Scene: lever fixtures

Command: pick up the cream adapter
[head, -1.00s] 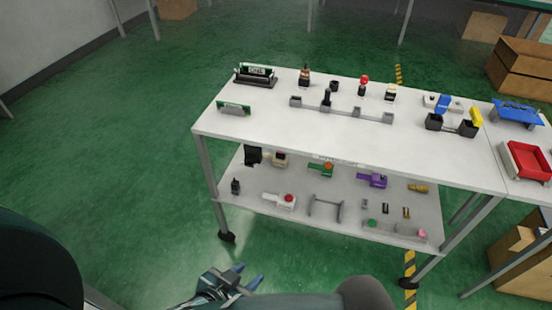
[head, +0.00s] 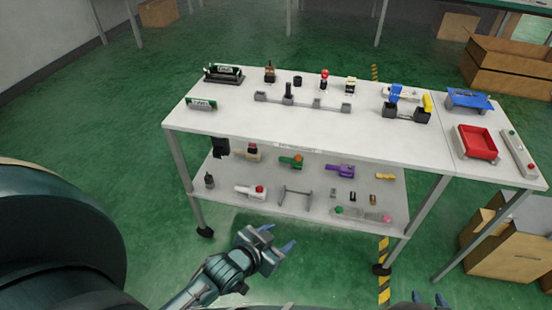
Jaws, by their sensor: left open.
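On the lower shelf, a cream piece with a dark top (head: 247,152) stands at the back left, and a paler, whitish piece with a red knob (head: 250,191) lies nearer the front. I cannot tell for sure which is the cream adapter. My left gripper (head: 277,238) is open and empty, in front of and below the shelf's front edge, apart from both pieces. Only the blue fingertips of my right gripper (head: 430,298) show at the bottom edge; they stand apart with nothing visible between them.
The white table top (head: 230,135) overhangs the lower shelf (head: 225,175). Beside the pieces are a green and orange piece (head: 291,161), a purple piece (head: 340,170) and a grey stand (head: 295,195). Table legs (head: 187,165) bound the shelf.

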